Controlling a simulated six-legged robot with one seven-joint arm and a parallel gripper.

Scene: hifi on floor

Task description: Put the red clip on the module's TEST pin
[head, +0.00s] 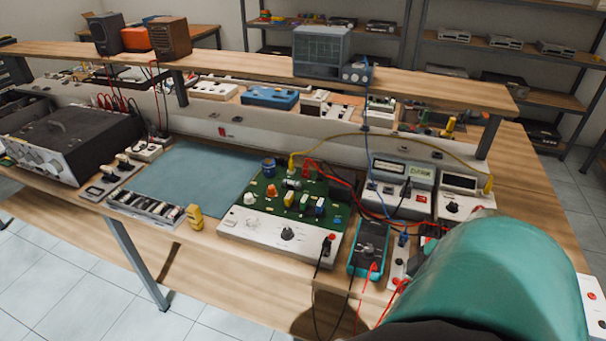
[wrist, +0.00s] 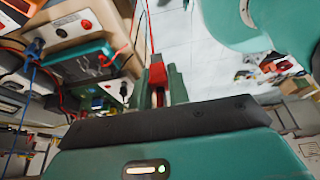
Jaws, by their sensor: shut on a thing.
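The red clip (wrist: 157,74) is at the fingertips of my gripper (wrist: 160,92) in the wrist view, with a red lead running up from it. My gripper is shut on it, away from the bench top with floor tiles behind. The module (head: 270,228) is a green circuit board with a white front panel, a dark knob and a red terminal, in the middle of the bench in the head view. Part of it seems to show in the wrist view (wrist: 118,92). I cannot tell which pin is TEST. My teal arm hides the gripper in the head view.
A teal multimeter (head: 368,247) stands right of the module, with red and black leads hanging over the bench's front edge. A yellow cable (head: 400,140) arches above. A blue mat (head: 190,178) lies mostly clear at left. A yellow object (head: 195,217) stands near the front.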

